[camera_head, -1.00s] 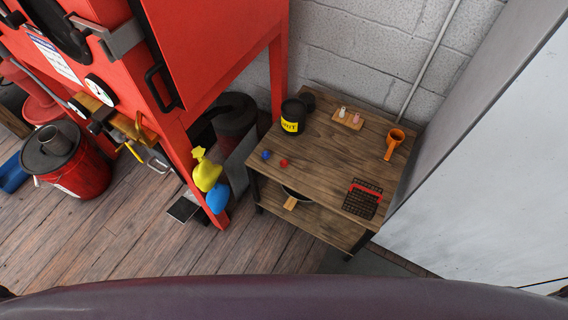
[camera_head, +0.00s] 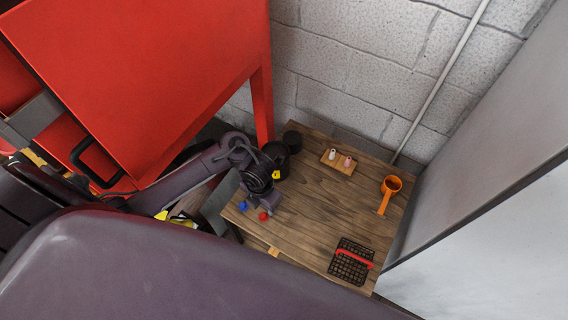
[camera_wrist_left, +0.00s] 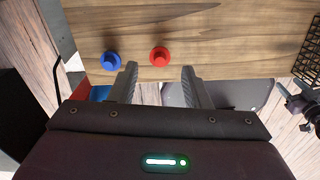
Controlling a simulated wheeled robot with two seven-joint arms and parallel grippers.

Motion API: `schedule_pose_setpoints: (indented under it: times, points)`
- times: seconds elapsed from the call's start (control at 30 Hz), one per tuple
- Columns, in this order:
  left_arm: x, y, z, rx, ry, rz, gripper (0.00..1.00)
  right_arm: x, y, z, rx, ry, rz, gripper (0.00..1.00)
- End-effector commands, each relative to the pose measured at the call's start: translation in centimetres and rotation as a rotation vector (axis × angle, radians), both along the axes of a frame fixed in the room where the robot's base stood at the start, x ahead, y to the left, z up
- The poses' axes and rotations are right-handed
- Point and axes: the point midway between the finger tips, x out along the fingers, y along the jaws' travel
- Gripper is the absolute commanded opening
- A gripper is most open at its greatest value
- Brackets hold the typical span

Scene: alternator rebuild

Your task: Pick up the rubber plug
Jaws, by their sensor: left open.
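Two small plug-like pieces stand on the wooden table near its front left edge: a blue one (camera_head: 243,206) and a red one (camera_head: 263,216). I cannot tell which of them is the rubber plug. My left gripper (camera_head: 264,203) is over that corner, close to both. In the left wrist view the gripper (camera_wrist_left: 157,84) is open and empty. The red piece (camera_wrist_left: 159,57) lies just beyond the gap between the fingertips, and the blue piece (camera_wrist_left: 110,61) lies beyond the left finger.
The wooden table (camera_head: 320,215) also carries a dark canister (camera_head: 277,158), a small wooden tray (camera_head: 338,162) with little bottles, an orange cup-like tool (camera_head: 389,190) and a black basket with a red handle (camera_head: 351,262). The table's middle is clear. A red cabinet (camera_head: 140,70) stands left.

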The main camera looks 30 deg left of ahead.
Motion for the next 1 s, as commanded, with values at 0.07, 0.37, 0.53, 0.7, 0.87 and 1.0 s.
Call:
schedule_pose_setpoints:
  times: [0.07,0.37,0.53,0.7,0.87,1.0]
  points:
    - [-0.1,0.2,-0.4,0.014,-0.001,-0.052,0.43,-0.9,-0.1,-0.5,0.0,0.011,0.0,0.51]
    - [-0.6,0.2,-3.3,0.014,0.0,-0.058,0.43,-1.7,-0.2,-1.5,-0.003,0.024,0.001,0.51]
    - [-1.4,0.1,-5.9,0.013,-0.002,-0.056,0.43,-1.5,-0.3,-2.1,-0.005,0.021,0.001,0.51]
    - [-1.3,0.2,-7.3,0.013,-0.004,-0.056,0.43,-1.1,-0.3,-2.4,-0.004,0.016,0.002,0.51]
    - [-1.2,0.2,-7.4,0.014,-0.005,-0.056,0.43,-1.0,-0.3,-2.4,-0.003,0.015,0.002,0.51]
    - [-1.3,0.2,-7.3,0.014,-0.005,-0.056,0.35,-1.0,-0.3,-2.4,-0.003,0.014,0.002,0.51]
